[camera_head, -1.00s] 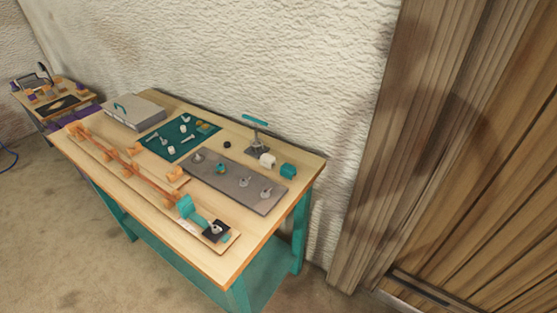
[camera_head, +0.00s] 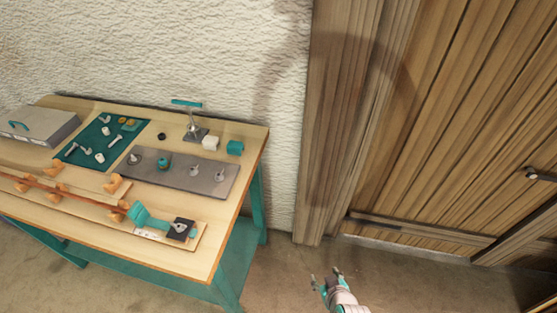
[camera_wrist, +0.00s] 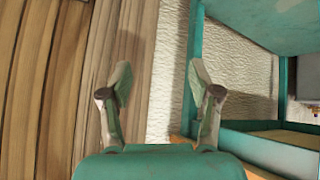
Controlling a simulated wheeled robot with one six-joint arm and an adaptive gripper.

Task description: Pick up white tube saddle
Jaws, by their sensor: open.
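A small white block (camera_head: 210,142), which looks like the white tube saddle, sits at the back right of the workbench (camera_head: 222,228) between a clamp stand and a teal block. Smaller white pieces (camera_head: 100,158) lie on the dark green mat, and I cannot tell their exact shapes. My gripper (camera_head: 325,276) is beyond the bench's right end, low over the floor and well apart from the white block. In the wrist view its two fingers (camera_wrist: 160,75) are spread with nothing between them. The white block does not show in the wrist view.
The clamp stand (camera_head: 195,132) has a teal handle, and the teal block (camera_head: 235,147) is right of the white block. A grey plate (camera_head: 150,176) with several pegs lies in front. The wooden door (camera_head: 450,120) is at right. The wrist view shows the teal bench frame (camera_wrist: 240,40).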

